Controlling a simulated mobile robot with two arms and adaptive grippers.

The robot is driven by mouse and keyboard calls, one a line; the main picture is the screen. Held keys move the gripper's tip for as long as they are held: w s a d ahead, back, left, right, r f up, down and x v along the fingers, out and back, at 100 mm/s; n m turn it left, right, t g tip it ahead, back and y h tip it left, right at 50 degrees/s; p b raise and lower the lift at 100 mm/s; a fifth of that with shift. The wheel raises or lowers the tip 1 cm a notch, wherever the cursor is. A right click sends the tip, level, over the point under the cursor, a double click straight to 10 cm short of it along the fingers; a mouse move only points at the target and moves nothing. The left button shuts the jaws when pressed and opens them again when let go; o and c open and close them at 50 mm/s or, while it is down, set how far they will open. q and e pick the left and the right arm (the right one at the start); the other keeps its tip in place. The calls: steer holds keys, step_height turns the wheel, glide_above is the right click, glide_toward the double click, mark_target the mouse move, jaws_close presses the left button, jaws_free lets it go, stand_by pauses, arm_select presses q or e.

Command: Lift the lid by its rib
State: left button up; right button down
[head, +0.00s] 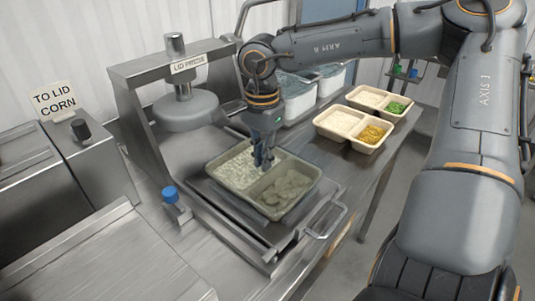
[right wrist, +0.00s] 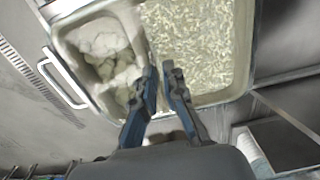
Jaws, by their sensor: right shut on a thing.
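A two-compartment tray (head: 298,203) sits on the metal plate in front of the lid press. Rice shows in one compartment and pale lumpy food in the other, both dulled by a clear lid (head: 282,190) over them. My right gripper (head: 263,163) points down at the divider between the compartments and is shut on the lid's rib. In the right wrist view the fingertips (right wrist: 164,72) stand close together over the divider, and the thin rib between them is hard to make out. I cannot tell whether the lid is clear of the tray. My left gripper is out of view.
The lid press (head: 186,106) stands behind the tray, its round head raised. A blue knob (head: 170,195) and a plate handle (head: 327,219) flank the tray. Two open filled trays (head: 352,128) stand at the right, white tubs (head: 298,95) behind. A "TO LID CORN" sign (head: 54,100) is left.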

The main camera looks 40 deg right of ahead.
steer(key=shift+r, duration=0.1)
steer(key=shift+r+p, duration=1.4)
steer(key=shift+r, duration=0.8)
